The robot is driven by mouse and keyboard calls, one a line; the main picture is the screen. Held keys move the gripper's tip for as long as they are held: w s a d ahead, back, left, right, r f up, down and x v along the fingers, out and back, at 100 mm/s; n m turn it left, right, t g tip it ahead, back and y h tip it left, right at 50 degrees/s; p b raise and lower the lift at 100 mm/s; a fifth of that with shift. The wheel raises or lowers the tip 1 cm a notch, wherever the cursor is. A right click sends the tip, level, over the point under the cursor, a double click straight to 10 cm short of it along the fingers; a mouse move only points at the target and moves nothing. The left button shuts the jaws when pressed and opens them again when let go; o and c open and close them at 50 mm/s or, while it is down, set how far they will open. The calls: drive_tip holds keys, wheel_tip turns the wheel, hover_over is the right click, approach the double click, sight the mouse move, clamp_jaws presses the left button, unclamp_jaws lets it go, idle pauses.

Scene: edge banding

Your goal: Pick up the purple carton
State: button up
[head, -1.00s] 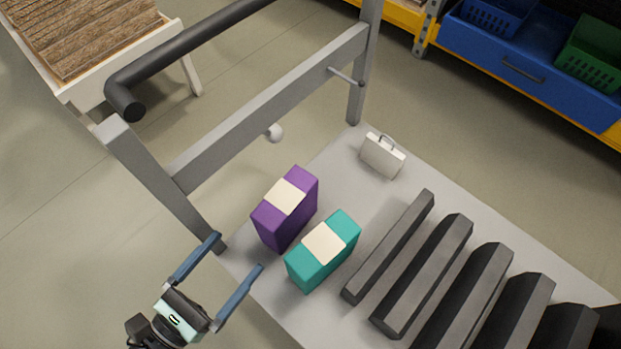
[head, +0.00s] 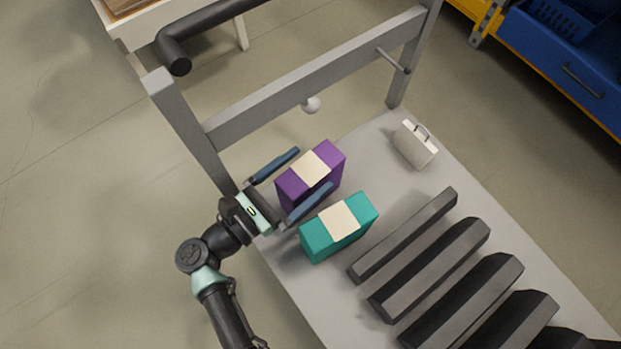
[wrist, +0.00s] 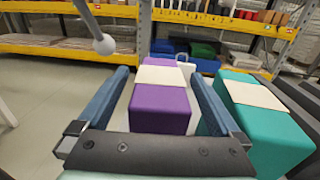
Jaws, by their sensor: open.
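The purple carton (head: 325,160) stands on the grey cart near its left end, with a cream label on top. My gripper (head: 308,170) is open, its two blue fingers on either side of the carton. In the wrist view the purple carton (wrist: 160,108) lies between the fingers of my gripper (wrist: 165,85), with a gap on the left; the right finger is close to it. I cannot tell whether that finger touches it.
A teal carton (head: 352,230) stands just beside the right finger. Several dark grey bars (head: 430,258) lie on the cart (head: 325,300). A small white case (head: 415,145) stands at the back. The cart's upright frame (head: 315,80) rises behind the purple carton.

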drive_tip(key=shift+x, duration=1)
drive_tip(key=shift+c, duration=0.2)
clamp_jaws()
